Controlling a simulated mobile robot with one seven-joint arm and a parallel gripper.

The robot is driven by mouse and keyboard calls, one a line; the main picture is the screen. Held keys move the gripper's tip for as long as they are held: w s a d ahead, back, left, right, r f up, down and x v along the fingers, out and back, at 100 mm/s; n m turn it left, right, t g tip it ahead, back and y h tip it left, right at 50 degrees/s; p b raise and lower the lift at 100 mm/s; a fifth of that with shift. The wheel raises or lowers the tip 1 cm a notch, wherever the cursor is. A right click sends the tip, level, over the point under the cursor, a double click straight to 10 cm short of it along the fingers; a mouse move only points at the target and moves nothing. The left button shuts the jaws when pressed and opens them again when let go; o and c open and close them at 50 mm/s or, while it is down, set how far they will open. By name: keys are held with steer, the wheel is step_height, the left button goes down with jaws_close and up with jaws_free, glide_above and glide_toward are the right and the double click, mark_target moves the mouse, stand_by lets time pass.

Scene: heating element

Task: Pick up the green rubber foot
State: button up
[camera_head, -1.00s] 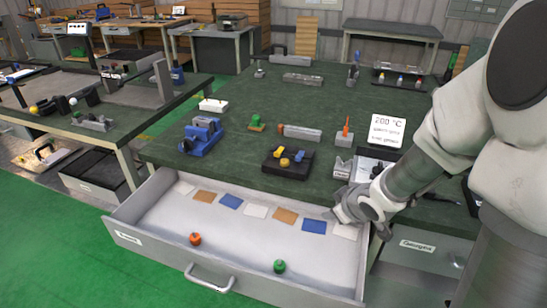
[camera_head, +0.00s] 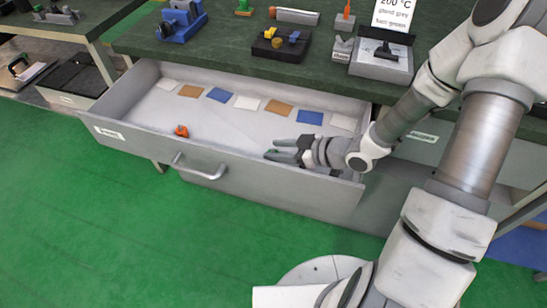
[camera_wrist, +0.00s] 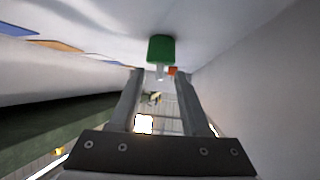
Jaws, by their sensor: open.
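The green rubber foot (camera_wrist: 161,49) shows in the wrist view as a short green cylinder with a pale, narrower stem. It is just beyond the fingertips and roughly centred between them. I cannot make it out in the head view, where my gripper seems to cover it. My gripper (camera_head: 271,148) reaches into the open drawer from the right, low over its floor, with its fingers pointing left. In the wrist view my gripper (camera_wrist: 160,75) is open, with nothing visible between its fingers.
The grey drawer (camera_head: 225,186) has walls on all sides close to my gripper. An orange-red foot (camera_head: 181,131) stands in its left part. Coloured cards, including a blue card (camera_head: 219,95), lie along its back. The green bench top (camera_head: 210,58) is above and behind.

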mark_target(271, 150)
steer(key=b+x, duration=0.2)
steer(key=x, duration=0.2)
steer(key=shift+s+d+f, duration=0.1)
steer(key=shift+d+f, duration=0.05)
steer(key=shift+w+a+f, duration=0.15)
steer(key=shift+w+a, duration=0.15)
steer(key=shift+a, duration=0.15)
jaws_close()
steer(key=shift+d, duration=0.1)
